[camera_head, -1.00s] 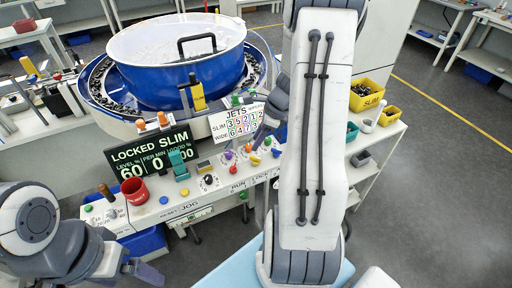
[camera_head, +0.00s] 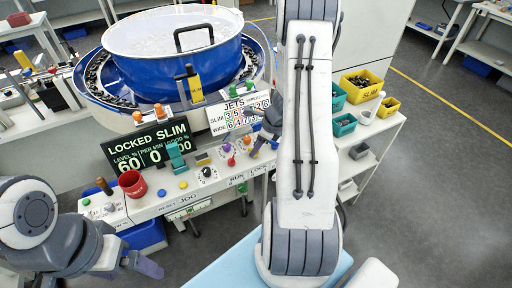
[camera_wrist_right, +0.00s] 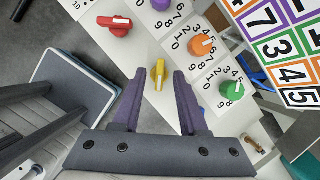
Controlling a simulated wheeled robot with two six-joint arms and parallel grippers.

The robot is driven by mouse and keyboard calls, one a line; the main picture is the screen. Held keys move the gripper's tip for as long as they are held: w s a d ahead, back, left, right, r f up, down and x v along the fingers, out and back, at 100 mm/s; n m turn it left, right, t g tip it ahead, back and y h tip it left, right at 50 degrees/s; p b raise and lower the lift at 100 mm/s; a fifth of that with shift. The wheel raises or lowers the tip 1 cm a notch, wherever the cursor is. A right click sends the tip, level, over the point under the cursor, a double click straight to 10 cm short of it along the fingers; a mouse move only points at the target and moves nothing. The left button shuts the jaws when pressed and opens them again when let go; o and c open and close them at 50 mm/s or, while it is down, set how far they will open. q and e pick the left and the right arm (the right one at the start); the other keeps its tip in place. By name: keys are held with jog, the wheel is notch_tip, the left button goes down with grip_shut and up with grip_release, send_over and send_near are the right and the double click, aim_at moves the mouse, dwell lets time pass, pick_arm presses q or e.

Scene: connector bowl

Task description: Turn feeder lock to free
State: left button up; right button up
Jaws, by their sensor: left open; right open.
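The feeder's control panel (camera_head: 160,200) runs along the front, with RUN and LOCK lettering on its front edge. A dark display (camera_head: 150,148) reads LOCKED SLIM. In the right wrist view, a yellow lever knob (camera_wrist_right: 159,74) lies between the tips of my right gripper (camera_wrist_right: 158,82), whose purple-grey fingers are apart. I cannot tell whether they touch the knob. A red lever knob (camera_wrist_right: 114,23) sits just up and left of it. Which knob is the lock is not readable. My right gripper (camera_head: 264,136) is over the panel's right part. My left gripper (camera_head: 142,266) is open and empty at lower left.
Purple, orange (camera_wrist_right: 202,44) and green (camera_wrist_right: 231,91) numbered dials stand close to the right gripper. The JETS card (camera_head: 237,112) is behind them. A blue bowl feeder (camera_head: 180,70) stands at the back. Yellow bins (camera_head: 362,84) are at right.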

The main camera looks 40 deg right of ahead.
grip_shut()
